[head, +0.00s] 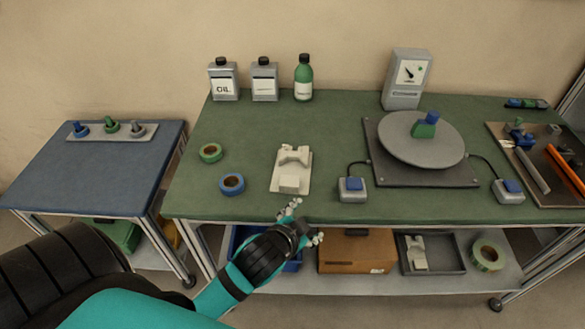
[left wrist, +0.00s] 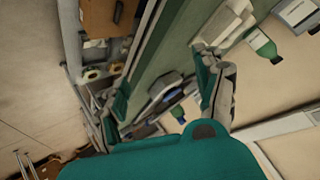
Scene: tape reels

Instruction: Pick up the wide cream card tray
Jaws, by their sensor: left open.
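The cream card tray (head: 292,172) lies on the green tabletop, left of the nearer blue-buttoned switch box. It has a raised notched part at its back and a small block at its front. My left gripper (head: 305,222) is open and empty, just off the table's front edge, in front of the tray and slightly right of it. In the left wrist view a cream shape, probably the tray (left wrist: 226,24), shows beyond the right finger of the open left gripper (left wrist: 162,75). My right gripper is not in view.
Green (head: 211,153) and blue (head: 232,184) tape reels lie left of the tray. A switch box (head: 352,190) and a grey turntable (head: 395,145) stand to its right. Bottles line the back. A lower shelf (head: 300,284) holds a cardboard box (head: 356,254) and a grey tray (head: 450,266).

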